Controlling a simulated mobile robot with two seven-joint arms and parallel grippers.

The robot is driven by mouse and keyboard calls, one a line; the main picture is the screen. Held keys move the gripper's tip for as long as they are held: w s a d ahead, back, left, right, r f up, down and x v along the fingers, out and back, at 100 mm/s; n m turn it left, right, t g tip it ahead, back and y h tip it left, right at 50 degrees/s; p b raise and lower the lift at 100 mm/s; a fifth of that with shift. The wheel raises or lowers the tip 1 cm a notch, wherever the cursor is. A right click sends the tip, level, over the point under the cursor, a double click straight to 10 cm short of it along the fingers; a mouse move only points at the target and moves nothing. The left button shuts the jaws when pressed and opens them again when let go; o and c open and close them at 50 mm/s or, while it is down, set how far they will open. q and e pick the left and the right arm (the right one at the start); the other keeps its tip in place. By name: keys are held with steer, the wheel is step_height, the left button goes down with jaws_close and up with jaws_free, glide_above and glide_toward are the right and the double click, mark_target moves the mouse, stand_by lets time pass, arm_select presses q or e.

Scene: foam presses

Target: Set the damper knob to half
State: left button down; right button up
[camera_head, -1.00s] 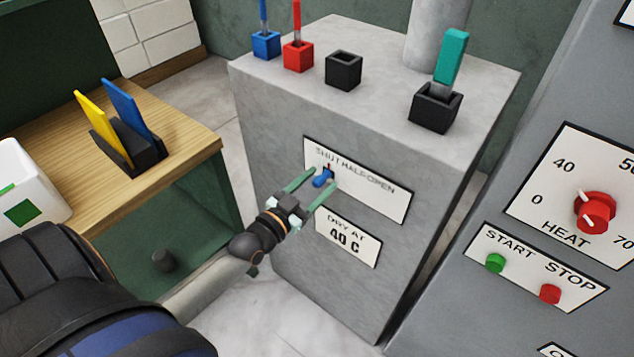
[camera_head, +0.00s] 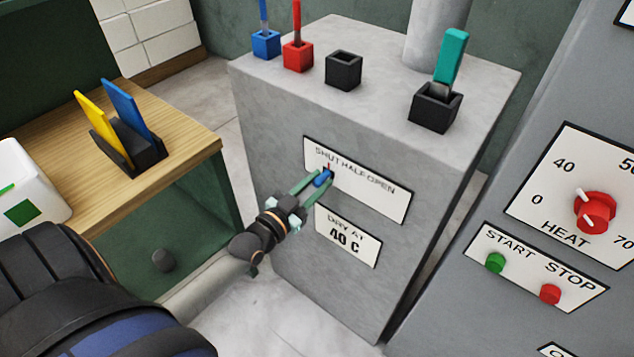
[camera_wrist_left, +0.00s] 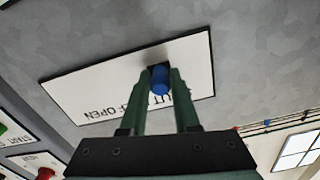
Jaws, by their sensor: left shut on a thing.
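The damper knob (camera_head: 322,178) is small and blue. It sits on a white plate (camera_head: 375,192) marked SHUT, HALF, OPEN on the front of a grey cabinet. A small red mark shows just above it, near the SHUT end. My left gripper (camera_head: 319,181) is shut on the knob, with one green finger on each side. In the left wrist view the knob (camera_wrist_left: 160,80) lies between the fingertips, and part of the lettering is hidden behind the fingers. My right gripper is not in view.
A "DRY AT 40 C" sign (camera_head: 348,236) is just below the plate. Black (camera_head: 343,70), red and blue holders stand on the cabinet top. A grey panel with a red HEAT knob (camera_head: 595,212) and START and STOP buttons is at right. A wooden bench (camera_head: 190,135) is at left.

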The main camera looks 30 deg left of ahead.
mark_target(351, 185)
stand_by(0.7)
arm_select(q)
steer(key=shift+d, duration=0.25)
steer(key=d+p, duration=0.2)
steer(key=d, duration=0.1)
steer(key=d+p, duration=0.1)
steer(key=d, duration=0.1)
steer(key=shift+s+r, duration=0.1)
steer(key=shift+s, duration=0.15)
steer(key=shift+d, duration=0.3)
steer(key=c, duration=0.7)
jaws_free()
steer(key=shift+o, duration=0.2)
